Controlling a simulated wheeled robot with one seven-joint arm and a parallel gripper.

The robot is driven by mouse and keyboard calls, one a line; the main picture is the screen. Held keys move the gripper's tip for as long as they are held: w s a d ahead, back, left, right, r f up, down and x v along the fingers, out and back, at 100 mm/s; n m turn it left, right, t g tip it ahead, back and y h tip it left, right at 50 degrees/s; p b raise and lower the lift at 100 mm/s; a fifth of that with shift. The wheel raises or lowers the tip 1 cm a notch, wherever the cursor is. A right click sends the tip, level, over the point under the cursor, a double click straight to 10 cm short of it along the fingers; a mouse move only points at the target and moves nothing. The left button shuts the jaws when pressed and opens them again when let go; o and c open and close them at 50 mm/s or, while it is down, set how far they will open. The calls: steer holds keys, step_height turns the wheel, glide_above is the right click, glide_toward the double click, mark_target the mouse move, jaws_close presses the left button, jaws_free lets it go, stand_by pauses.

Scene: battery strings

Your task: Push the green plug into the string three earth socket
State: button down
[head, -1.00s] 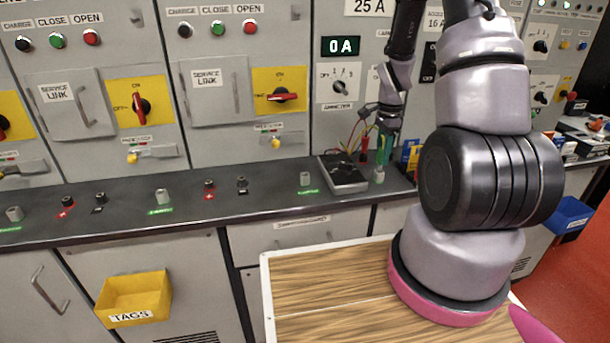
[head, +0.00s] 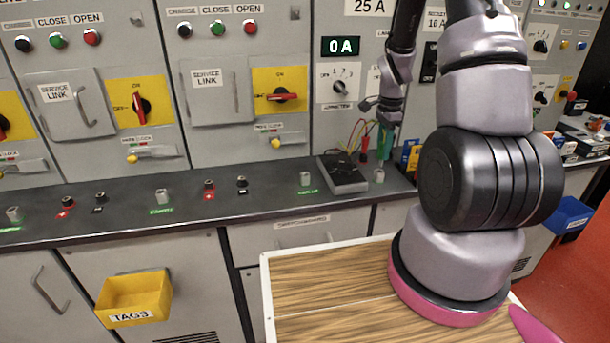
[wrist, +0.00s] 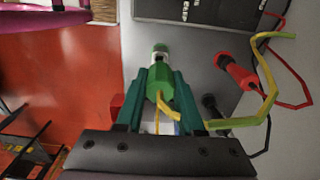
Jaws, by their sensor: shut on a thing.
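The green plug (wrist: 158,84) is between the green fingers of my gripper (wrist: 158,98), seen in the wrist view with a yellow lead running back from it. In the head view my gripper (head: 386,138) holds it above a grey post (head: 379,175) at the bench's right end, apart from it. Grey sockets with green labels stand along the bench: one near the meter box (head: 305,179), one in the middle (head: 162,196) and one at far left (head: 14,214). The label words are too blurred to read, so I cannot tell string three's from them.
A dark meter box (head: 343,174) lies left of my gripper on the bench. A red plug (wrist: 237,72) and a black plug (wrist: 213,106) with leads stand close by. Red and black sockets (head: 209,189) dot the bench.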

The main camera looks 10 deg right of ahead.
steer(key=shift+r, duration=2.5)
